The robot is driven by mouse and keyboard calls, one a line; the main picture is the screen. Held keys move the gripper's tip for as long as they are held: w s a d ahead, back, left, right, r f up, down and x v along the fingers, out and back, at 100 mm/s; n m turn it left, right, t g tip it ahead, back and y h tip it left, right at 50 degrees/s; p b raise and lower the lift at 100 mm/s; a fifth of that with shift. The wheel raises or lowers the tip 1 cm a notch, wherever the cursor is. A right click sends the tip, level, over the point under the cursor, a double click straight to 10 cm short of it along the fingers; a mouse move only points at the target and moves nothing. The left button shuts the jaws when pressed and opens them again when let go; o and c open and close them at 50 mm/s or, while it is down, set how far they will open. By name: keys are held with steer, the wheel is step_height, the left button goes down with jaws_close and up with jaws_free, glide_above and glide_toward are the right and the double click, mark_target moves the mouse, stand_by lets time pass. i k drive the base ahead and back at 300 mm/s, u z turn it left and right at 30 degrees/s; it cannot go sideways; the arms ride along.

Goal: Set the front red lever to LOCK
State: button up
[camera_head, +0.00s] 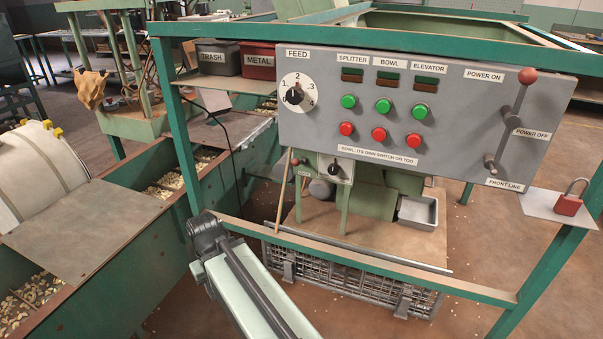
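The front lever (508,124) is on the right end of the grey control panel (290,127), above a FRONT LINE label (505,185). It has a dark shaft and a red ball knob (527,76). The knob is up, tilted to the right, near the POWER ON label (485,76). A POWER OFF label (532,134) is lower, right of the shaft. I see no LOCK label on the panel. My gripper is not in view.
A red padlock (568,203) rests on a pale plate (535,205) by the right green post. A feed dial (296,95), green buttons (383,106) and red buttons (379,134) fill the panel's left and middle. A green rail (370,260) crosses below the panel.

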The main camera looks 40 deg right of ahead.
mark_target(296, 162)
steer(key=k, duration=0.35)
steer(key=z, duration=0.6)
steer(key=i, duration=0.8)
steer(key=z, duration=0.35)
steer(key=k, duration=0.5)
steer(key=u, duration=1)
steer(key=i, duration=0.55)
steer(key=z, duration=0.05)
